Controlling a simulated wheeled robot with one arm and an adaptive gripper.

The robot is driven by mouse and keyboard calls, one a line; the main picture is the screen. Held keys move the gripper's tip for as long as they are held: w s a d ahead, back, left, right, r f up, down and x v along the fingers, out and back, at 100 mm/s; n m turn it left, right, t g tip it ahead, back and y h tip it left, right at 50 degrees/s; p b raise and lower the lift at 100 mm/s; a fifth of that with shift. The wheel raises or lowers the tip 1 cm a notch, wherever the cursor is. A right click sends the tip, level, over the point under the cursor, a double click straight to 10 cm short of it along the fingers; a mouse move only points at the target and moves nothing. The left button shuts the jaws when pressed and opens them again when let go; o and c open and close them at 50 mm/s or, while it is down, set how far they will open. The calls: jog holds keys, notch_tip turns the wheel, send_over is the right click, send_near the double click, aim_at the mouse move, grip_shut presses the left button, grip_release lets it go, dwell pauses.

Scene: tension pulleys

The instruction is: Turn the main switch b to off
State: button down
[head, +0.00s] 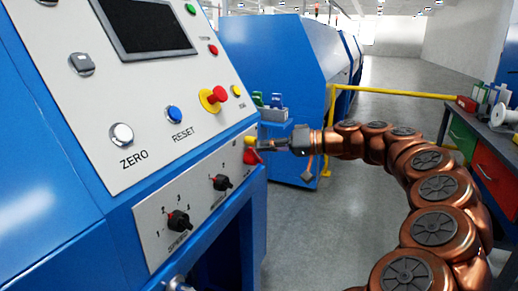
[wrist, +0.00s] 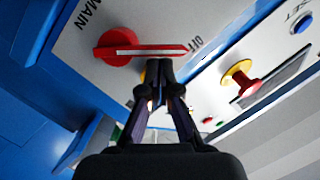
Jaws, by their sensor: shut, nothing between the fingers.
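The main switch is a red rotary handle with a white line along it. In the wrist view the main switch (wrist: 115,50) has its pointer tip close to the printed OFF label (wrist: 197,43). Its MAIN label (wrist: 85,14) is at the upper left. A yellow part behind the handle is mostly hidden by my fingers. In the head view the red handle (head: 252,157) is at the right edge of the lower panel. My gripper (head: 262,145) is shut and empty right beside it. The fingertips (wrist: 160,66) overlap the handle's lower edge; I cannot tell if they touch.
Two black rotary knobs (head: 179,221) sit on the lower panel left of the switch. A red emergency button (head: 213,97) on a yellow base and a blue RESET button (head: 174,114) are above. A workbench (head: 480,150) stands at the right. The grey floor between is clear.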

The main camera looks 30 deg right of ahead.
jog(key=shift+d+r, duration=0.1)
jog(key=s+d+r+p, duration=0.2)
jog(key=s+d+r, duration=0.2)
jog(key=d, duration=0.5)
jog(key=shift+s+r, duration=0.15)
jog(key=shift+s, duration=0.45)
